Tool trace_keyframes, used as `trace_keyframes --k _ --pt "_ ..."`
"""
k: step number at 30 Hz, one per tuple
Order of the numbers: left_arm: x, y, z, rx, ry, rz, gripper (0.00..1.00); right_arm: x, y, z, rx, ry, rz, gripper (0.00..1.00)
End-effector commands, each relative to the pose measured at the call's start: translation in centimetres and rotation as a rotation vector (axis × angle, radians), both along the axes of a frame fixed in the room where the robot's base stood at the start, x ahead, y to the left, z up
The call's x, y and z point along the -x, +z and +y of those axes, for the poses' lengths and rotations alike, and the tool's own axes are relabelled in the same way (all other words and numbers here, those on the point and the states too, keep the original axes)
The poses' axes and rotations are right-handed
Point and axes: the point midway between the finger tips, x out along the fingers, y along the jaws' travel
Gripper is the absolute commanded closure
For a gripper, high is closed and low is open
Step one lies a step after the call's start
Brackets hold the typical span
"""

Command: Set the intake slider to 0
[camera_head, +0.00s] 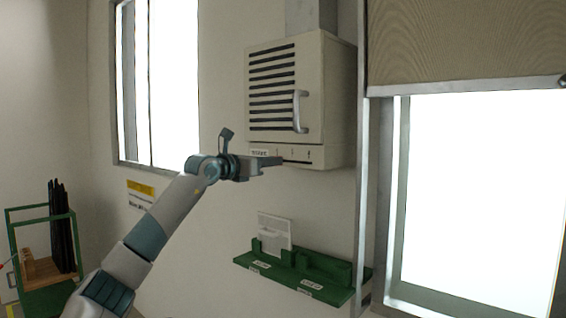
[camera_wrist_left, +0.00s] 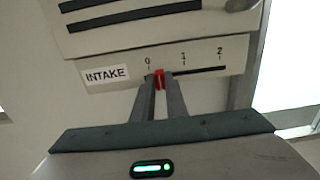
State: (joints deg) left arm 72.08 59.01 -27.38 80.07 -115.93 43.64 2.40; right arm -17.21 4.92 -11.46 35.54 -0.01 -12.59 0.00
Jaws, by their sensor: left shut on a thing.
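The intake slider (camera_wrist_left: 159,79) is a small red knob on a dark slot in the left wrist view, under a scale marked 0, 1 and 2. It sits just right of the 0 mark. The label INTAKE (camera_wrist_left: 106,75) is left of the scale. My left gripper (camera_wrist_left: 161,84) is shut on the red knob. In the head view, my left gripper (camera_head: 279,161) reaches the lower front of the beige vent box (camera_head: 325,85) and hides the knob. My right gripper is in neither view.
The vent box has dark louvres and a metal handle (camera_head: 299,111) above the slider strip. A green shelf (camera_head: 337,292) with a white panel (camera_head: 273,231) is below on the wall. A window (camera_head: 480,200) is at right, and a green rack (camera_head: 40,230) is at lower left.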

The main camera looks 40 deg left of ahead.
Motion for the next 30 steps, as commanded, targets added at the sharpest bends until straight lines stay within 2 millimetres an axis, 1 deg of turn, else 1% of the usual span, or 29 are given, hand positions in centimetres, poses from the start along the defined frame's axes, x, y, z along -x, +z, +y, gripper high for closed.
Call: trace_keyframes --k 1,3,9,12,13,15,25,30 --pt "0.1 0.4 0.4 0.002 0.002 -0.008 1.00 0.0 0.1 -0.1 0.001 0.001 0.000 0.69" --pt "0.1 0.5 0.7 0.001 0.001 -0.010 1.00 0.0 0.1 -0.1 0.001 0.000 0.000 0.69" --pt "0.1 0.5 1.1 0.000 0.005 -0.010 1.00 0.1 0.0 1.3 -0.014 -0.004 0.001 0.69" --pt "0.1 0.5 1.1 0.000 0.005 -0.011 1.00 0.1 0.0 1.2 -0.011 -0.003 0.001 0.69" --pt "0.1 0.6 1.1 0.000 0.005 -0.011 0.83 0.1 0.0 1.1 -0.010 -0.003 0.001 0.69" --pt "0.1 0.5 1.0 0.000 0.005 -0.011 0.69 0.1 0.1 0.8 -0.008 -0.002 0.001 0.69" --pt "0.1 0.3 0.8 0.000 0.001 -0.007 0.69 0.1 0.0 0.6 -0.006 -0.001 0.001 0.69" --pt "0.8 0.1 1.0 -0.002 0.002 -0.006 0.69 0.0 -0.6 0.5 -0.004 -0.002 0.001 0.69"
